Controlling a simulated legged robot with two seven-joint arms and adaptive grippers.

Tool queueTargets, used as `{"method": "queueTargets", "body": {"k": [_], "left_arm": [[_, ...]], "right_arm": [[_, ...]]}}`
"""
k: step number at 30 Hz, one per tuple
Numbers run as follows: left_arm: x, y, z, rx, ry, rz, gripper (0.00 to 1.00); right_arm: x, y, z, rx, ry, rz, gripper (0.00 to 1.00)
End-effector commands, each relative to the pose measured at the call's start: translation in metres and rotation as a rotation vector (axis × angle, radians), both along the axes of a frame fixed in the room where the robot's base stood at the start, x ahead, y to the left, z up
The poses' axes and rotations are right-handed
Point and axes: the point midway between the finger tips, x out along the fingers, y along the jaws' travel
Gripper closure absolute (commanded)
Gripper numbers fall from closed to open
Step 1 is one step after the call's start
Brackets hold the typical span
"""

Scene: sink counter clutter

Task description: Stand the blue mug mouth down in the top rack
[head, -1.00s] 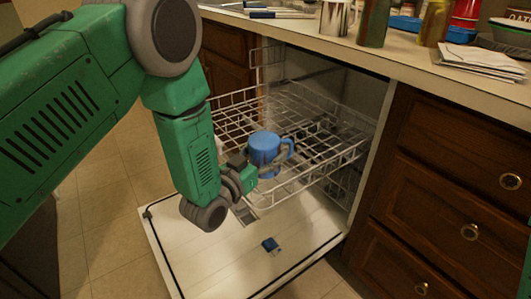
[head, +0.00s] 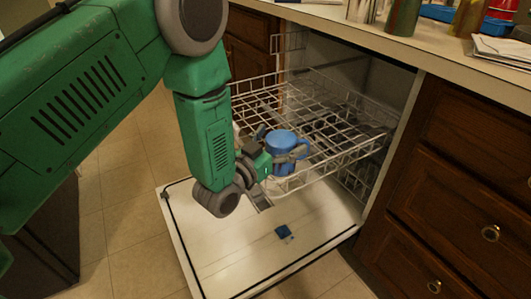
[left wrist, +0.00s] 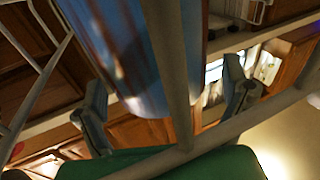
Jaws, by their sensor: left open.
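The blue mug (head: 281,139) is at the near left part of the pulled-out top rack (head: 345,155) in the head view. Its upper end looks like a closed base, so it appears mouth down and upright, with its handle to the right. My left gripper (head: 279,152) is open, one finger on each side of the mug. In the left wrist view the mug (left wrist: 118,50) shows between the fingers of my left gripper (left wrist: 165,98), behind rack wires. Contact between the mug's rim and the rack floor is hidden. My right gripper is not in view.
The open dishwasher door (head: 235,255) lies below the rack, with a small dark blue piece (head: 284,232) on it. The counter (head: 400,45) above holds cans, papers and other clutter. Drawers (head: 470,190) stand to the right. The rack behind the mug looks mostly empty.

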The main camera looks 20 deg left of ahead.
Motion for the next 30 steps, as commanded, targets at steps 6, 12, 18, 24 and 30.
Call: {"method": "queueTargets", "body": {"k": [6, 12, 18, 24, 30], "left_arm": [[-0.06, 0.013, -0.022, 0.018, 0.055, -0.009, 0.08], [-0.094, 0.025, -0.013, 0.01, 0.031, -0.006, 0.08], [-0.109, 0.029, -0.006, 0.008, 0.014, -0.005, 0.08], [-0.11, 0.029, -0.005, 0.006, 0.01, -0.005, 0.08], [-0.11, 0.029, -0.004, 0.004, 0.008, -0.004, 0.08]], "right_arm": [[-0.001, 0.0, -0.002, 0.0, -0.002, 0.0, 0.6], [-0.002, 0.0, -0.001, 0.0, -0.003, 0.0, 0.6], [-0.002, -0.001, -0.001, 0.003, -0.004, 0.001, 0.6], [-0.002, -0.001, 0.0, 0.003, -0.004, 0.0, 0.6], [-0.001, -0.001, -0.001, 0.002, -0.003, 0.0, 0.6]]}}
